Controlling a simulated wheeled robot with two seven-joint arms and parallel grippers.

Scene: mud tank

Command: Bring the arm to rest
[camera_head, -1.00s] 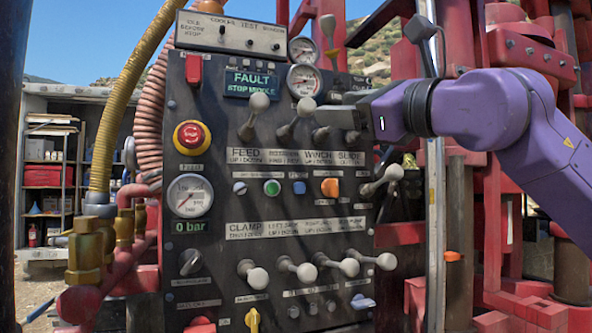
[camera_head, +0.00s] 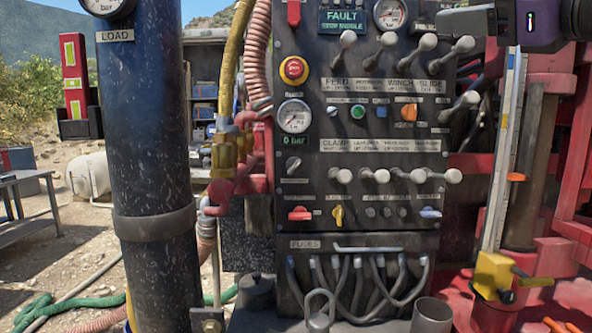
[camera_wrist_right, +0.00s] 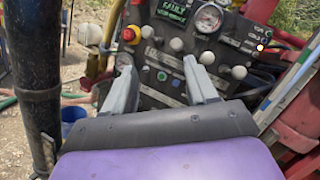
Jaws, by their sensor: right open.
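My right gripper (camera_head: 465,20) shows at the top right edge of the head view, in front of the upper right of the control panel (camera_head: 300,215). Its dark jaw points left, and the purple arm behind it is mostly out of frame. In the right wrist view its two grey fingers (camera_wrist_right: 160,82) stand wide apart with nothing between them. The panel's levers and gauges lie beyond the fingers, and I see no finger touching a lever. My left gripper is in neither view.
A thick dark post (camera_head: 150,170) stands left of the panel. The row of upper levers (camera_head: 388,40) and the lower lever row (camera_head: 380,175) stick out. A silver rail with a yellow block (camera_head: 493,272) is at right. Open ground lies left, with a green hose (camera_head: 60,310).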

